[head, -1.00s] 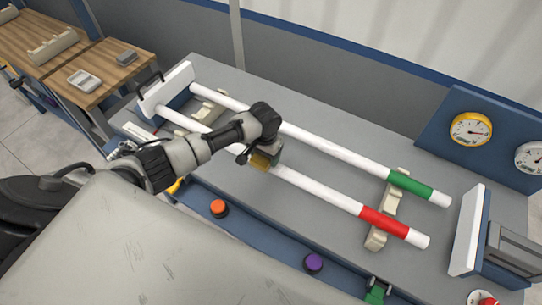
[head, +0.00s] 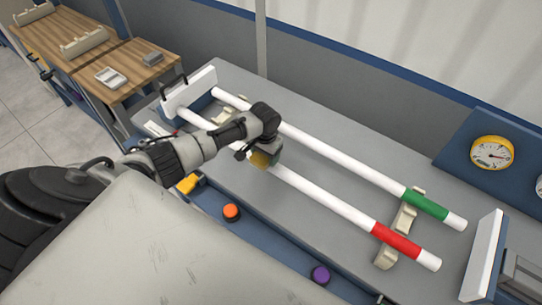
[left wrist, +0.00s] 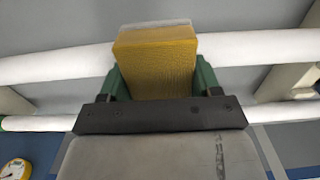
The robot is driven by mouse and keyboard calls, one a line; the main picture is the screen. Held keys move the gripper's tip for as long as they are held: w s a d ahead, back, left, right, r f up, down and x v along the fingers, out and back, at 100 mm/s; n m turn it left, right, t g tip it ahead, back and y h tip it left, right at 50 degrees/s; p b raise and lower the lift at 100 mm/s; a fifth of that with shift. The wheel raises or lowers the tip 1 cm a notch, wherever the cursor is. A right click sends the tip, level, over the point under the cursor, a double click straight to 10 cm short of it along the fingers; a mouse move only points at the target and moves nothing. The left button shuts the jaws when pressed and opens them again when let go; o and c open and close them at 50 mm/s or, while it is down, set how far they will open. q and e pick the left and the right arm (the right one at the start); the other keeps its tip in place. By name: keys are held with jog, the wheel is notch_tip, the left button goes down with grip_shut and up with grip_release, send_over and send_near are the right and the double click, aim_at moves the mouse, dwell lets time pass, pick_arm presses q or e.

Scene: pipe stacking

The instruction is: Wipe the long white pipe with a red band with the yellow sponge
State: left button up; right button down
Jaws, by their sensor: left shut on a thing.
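The long white pipe with a red band (head: 335,206) lies across the holders on the grey bench, its red band near the right end. A second long white pipe with a green band (head: 350,161) lies behind it, roughly parallel. My left gripper (head: 266,153) is shut on the yellow sponge (head: 260,160) over the middle of the red-banded pipe. In the left wrist view the sponge (left wrist: 156,62) sits between the green fingers and overlaps a white pipe; I cannot tell whether it presses on it. My right gripper is not in view.
Cream holders (head: 402,228) support the pipes near the right end. A white upright plate (head: 484,262) stands at right, another (head: 190,91) at left. An orange button (head: 231,212) and a purple button (head: 320,274) sit on the front blue edge. A gauge (head: 491,153) stands at back right.

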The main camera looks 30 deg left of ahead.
pick_arm(q)
jog(key=shift+a, duration=0.6)
notch_tip(320, 180, up, 3)
jog(key=p, duration=0.3)
jog(key=shift+f, duration=0.15)
jog(key=shift+r, duration=1.7)
jog(key=shift+d, duration=0.1)
jog(key=shift+r, duration=1.5)
